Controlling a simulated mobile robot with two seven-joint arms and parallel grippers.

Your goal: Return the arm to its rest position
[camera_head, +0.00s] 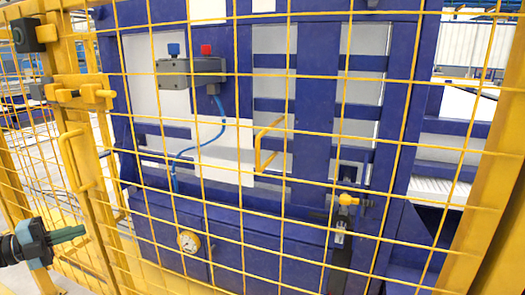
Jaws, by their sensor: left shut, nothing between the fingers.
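My left gripper (68,235) is at the lower left edge of the head view, in front of the yellow mesh fence. Its green fingers lie close together, pointing right, with nothing between them. Only the end of my left arm shows beside it. The gripper appears apart from the fence door frame, though the exact gap cannot be told. My right gripper does not show.
A yellow mesh fence (283,75) fills the view, with a door handle (75,160) and latch (80,95) at left. Behind it stands a blue machine frame (240,225) with a gauge (188,241) and a button box (190,72).

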